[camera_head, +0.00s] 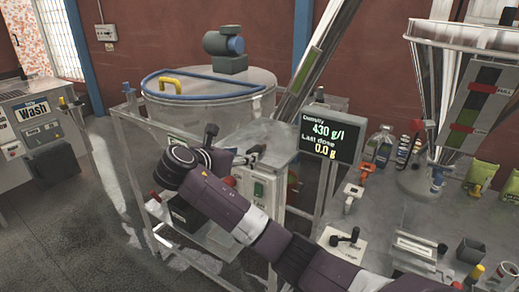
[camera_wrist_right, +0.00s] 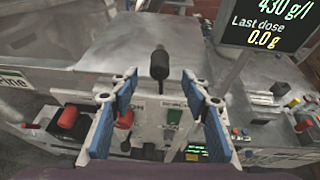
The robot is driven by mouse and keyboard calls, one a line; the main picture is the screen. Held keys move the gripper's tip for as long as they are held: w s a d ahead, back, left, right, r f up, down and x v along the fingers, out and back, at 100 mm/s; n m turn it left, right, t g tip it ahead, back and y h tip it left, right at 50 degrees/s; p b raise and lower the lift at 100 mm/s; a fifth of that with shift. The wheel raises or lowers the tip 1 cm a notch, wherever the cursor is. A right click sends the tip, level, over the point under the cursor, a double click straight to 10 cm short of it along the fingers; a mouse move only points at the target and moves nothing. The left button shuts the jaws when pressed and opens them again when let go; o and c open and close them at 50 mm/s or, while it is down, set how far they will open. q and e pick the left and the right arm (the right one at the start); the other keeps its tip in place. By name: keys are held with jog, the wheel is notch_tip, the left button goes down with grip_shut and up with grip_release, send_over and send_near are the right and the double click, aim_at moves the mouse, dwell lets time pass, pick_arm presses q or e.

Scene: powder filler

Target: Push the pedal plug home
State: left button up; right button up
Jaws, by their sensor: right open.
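My right gripper (camera_head: 256,154) is open, in front of the filler machine's control box (camera_head: 270,186). In the right wrist view, the right gripper (camera_wrist_right: 159,76) has its two blue fingers spread, with nothing between them in contact. A black knob with a pale stem (camera_wrist_right: 160,64) shows beyond the fingertips. Through the gap I see the grey control panel with a green switch (camera_wrist_right: 174,117) and a red button (camera_wrist_right: 125,119) beside the left finger. I cannot make out the pedal plug or its socket for certain. My left gripper is not in view.
A steel tank with a blue rim (camera_head: 213,85) stands behind the arm. The dose display (camera_head: 330,136) is right of the gripper. A bench (camera_head: 385,207) with bottles, tools and a funnel (camera_head: 436,80) lies to the right. A wash station (camera_head: 38,140) stands left, across open floor.

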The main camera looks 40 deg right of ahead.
aim_at(250, 152)
jog(key=p+x, duration=0.1)
jog(key=x, duration=0.5)
jog(key=shift+w+d+p, duration=0.15)
jog(key=shift+d+p, duration=0.15)
jog(key=shift+p, duration=0.1)
jog(key=shift+w+d+f, duration=0.2)
jog(key=shift+w+d, duration=0.05)
jog(key=shift+d, duration=0.15)
grip_shut()
